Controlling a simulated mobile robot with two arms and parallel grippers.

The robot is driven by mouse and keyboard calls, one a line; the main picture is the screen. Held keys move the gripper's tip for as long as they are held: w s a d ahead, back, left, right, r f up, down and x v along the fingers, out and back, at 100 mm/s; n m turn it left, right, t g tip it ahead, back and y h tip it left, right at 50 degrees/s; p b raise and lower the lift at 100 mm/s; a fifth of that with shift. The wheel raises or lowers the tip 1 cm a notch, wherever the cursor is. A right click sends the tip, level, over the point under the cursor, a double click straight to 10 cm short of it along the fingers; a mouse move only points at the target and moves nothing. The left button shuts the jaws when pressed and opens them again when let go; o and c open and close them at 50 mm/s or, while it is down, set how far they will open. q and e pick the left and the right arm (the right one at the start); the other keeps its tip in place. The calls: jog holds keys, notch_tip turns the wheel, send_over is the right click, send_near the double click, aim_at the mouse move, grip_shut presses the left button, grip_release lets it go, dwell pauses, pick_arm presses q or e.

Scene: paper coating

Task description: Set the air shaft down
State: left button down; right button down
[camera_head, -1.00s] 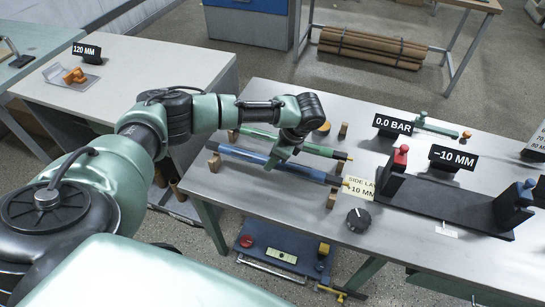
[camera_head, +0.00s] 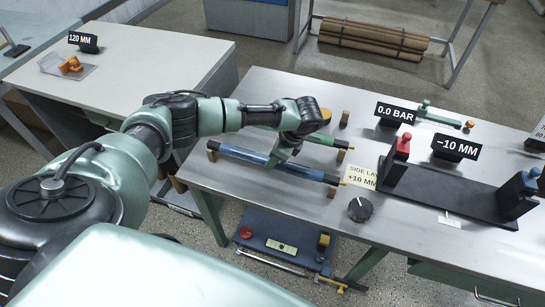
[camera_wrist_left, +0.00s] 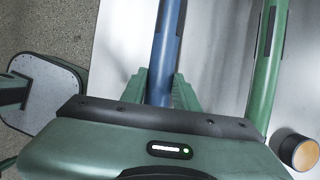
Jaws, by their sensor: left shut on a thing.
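My left gripper (camera_head: 277,160) is shut on the blue air shaft (camera_head: 244,155) near its middle. In the left wrist view the blue shaft (camera_wrist_left: 163,50) runs between the two green fingers (camera_wrist_left: 160,92). The shaft lies level across two small wooden blocks, one at its left end (camera_head: 211,154) and one at its right end (camera_head: 331,191). It looks very close to or touching them; I cannot tell which. A green shaft (camera_head: 322,140) lies behind it, partly hidden by my arm, and also shows in the wrist view (camera_wrist_left: 268,75). My right gripper is not in view.
On the grey table (camera_head: 420,240), a black knob (camera_head: 360,209) and a side-lay sign (camera_head: 360,177) stand right of the shaft. A dark fixture (camera_head: 440,193) with red and blue clamps is farther right. A 0.0 BAR display (camera_head: 395,112) stands behind.

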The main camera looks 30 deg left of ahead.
pick_arm(q)
jog(key=shift+r, duration=0.1)
jog(key=c, duration=1.1)
grip_release()
jog(key=shift+o, duration=0.5)
jog(key=b+v, duration=0.1)
jog(key=v, duration=0.6)
jog(key=shift+d+r, duration=0.25)
jog(key=shift+r, duration=0.1)
